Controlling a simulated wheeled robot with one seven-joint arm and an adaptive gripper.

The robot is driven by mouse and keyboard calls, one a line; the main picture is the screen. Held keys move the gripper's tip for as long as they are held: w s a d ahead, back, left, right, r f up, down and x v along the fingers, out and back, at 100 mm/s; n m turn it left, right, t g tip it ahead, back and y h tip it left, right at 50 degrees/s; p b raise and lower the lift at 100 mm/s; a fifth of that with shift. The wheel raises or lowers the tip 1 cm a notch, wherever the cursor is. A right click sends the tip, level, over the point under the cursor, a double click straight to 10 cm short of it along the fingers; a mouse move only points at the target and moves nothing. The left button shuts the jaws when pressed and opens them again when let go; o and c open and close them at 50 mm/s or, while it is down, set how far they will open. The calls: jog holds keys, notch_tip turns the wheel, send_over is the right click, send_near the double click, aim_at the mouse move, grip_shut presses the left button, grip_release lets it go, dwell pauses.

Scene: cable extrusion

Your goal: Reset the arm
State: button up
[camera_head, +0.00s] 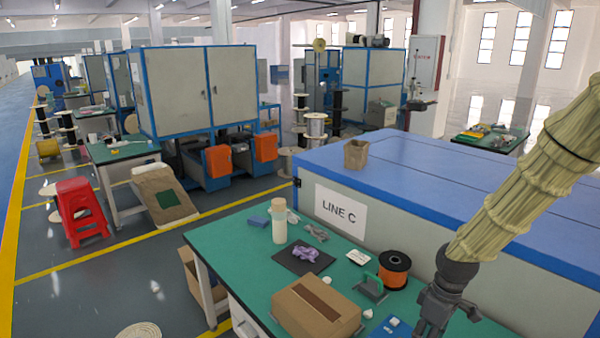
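My gripper (445,314) hangs at the end of my arm, which comes in from the upper right in a pale ribbed cover. It points down over the right front part of the green workbench (228,240). Its fingers are dark and partly cut off or blurred against the bench, so whether they are apart or together is unclear. I see nothing clearly held in it. An orange spool (394,268) stands just behind and left of it, apart from it.
A cardboard box (316,310), a beige bottle (279,222), a purple cloth (304,253) on a dark mat and a green-handled tool (372,286) are on the bench. The blue-topped LINE C machine (420,170) stands behind. A red stool (80,212) is at left.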

jog(key=s+a+f+m, duration=0.3)
jog(key=s+f, duration=0.4)
jog(key=f, duration=0.4)
jog(key=s+a+f+m, duration=0.2)
jog(key=s+a+f, duration=0.1)
jog(key=s+f, duration=0.55)
jog(key=s+a+f+m+h, duration=0.1)
jog(key=s+f+m, duration=0.1)
jog(key=s+f, duration=0.35)
jog(key=s+f+m, duration=0.2)
jog(key=s, duration=0.6)
notch_tip(320, 180, down, 11)
jog(key=b, duration=1)
jog(key=shift+a+r+t, duration=0.15)
jog(key=shift+a+t, duration=0.1)
jog(key=shift+t, duration=0.15)
jog(key=shift+s, duration=0.1)
